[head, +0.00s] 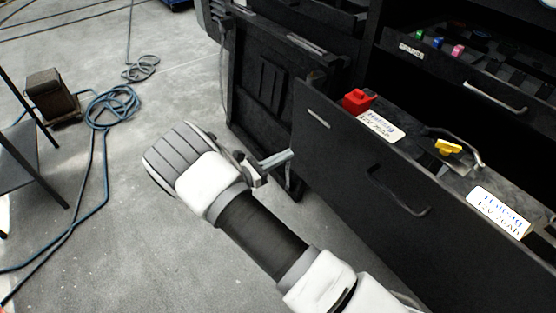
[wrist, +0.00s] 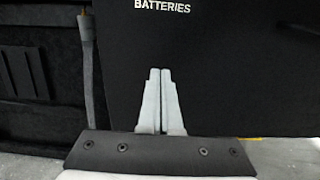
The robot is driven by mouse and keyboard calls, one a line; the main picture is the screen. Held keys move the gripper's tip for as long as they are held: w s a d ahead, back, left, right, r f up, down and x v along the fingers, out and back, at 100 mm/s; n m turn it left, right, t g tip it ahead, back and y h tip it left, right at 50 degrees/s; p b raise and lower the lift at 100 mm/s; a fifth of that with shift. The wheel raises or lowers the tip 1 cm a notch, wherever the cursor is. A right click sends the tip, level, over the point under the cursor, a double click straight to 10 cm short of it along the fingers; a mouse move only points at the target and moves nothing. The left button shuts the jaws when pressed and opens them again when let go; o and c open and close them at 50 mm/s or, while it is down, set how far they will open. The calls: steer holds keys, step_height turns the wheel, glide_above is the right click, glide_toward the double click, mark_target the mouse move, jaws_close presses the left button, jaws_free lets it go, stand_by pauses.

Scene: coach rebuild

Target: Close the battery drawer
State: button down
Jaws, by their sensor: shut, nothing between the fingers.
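The battery drawer (head: 350,190) is a black drawer at the right of the head view, pulled out from the black cabinet. It holds batteries with white labels, one with a red terminal cap (head: 356,100) and one with a yellow cap (head: 448,147). A dark handle (head: 398,192) is on its front panel. My gripper (head: 291,155) is shut and empty, its fingers pointing toward the left part of the front panel. In the wrist view the shut fingers (wrist: 160,72) lie before the black panel (wrist: 225,65) marked "BATTERIES". I cannot tell whether they touch it.
An open black cabinet door (head: 270,90) stands behind my gripper. Another drawer (head: 470,70) with small coloured items is above right. Blue hose (head: 112,105) and a brown box (head: 50,95) lie on the grey floor at left.

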mark_target(317, 139)
steer(key=b+x, duration=0.2)
steer(key=x, duration=0.7)
steer(key=shift+w+d, duration=0.15)
